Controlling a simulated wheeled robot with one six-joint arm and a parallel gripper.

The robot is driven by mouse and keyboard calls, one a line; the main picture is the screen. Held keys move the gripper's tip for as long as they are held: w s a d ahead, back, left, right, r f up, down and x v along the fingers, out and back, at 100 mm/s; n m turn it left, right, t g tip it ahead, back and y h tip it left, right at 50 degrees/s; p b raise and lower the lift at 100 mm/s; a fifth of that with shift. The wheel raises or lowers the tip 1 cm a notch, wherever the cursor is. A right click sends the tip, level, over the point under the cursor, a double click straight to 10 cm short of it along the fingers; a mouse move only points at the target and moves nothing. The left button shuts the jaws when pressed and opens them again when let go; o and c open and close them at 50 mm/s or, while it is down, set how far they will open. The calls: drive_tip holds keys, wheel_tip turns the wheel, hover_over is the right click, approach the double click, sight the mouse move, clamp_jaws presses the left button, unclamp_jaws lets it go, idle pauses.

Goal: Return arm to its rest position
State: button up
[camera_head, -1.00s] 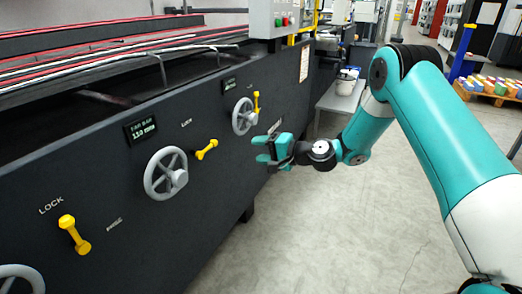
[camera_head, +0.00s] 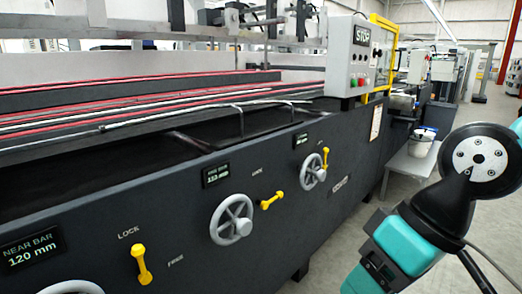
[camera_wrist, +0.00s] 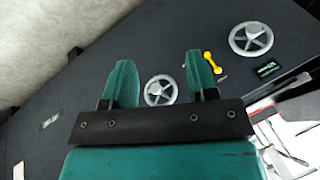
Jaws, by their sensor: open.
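My gripper (camera_wrist: 159,62) shows in the wrist view with its two teal fingers spread apart and nothing between them. Beyond the fingers, a grey handwheel (camera_wrist: 160,91) on the dark machine panel appears in the gap, at a distance. In the head view my teal arm (camera_head: 405,245) is bent close at the lower right, beside the machine and apart from it. The fingers cannot be made out clearly there.
The machine's dark front panel (camera_head: 180,270) carries handwheels (camera_head: 232,220), yellow levers (camera_head: 272,200) and a display (camera_head: 30,250) reading NEAR BAR 120 mm. A control box (camera_head: 357,60) with a STOP label stands above.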

drive_tip(key=s+r+p, duration=0.2)
drive_tip(key=r+p, duration=1)
drive_tip(key=p, duration=0.1)
drive_tip(key=s+d+r+h+p, duration=0.1)
drive_tip(key=s+r+p, duration=0.1)
drive_tip(key=r+p, duration=1)
drive_tip(key=shift+d+r+n+p, duration=0.3)
drive_tip(key=shift+r+p, duration=0.1)
drive_tip(key=shift+r, duration=0.4)
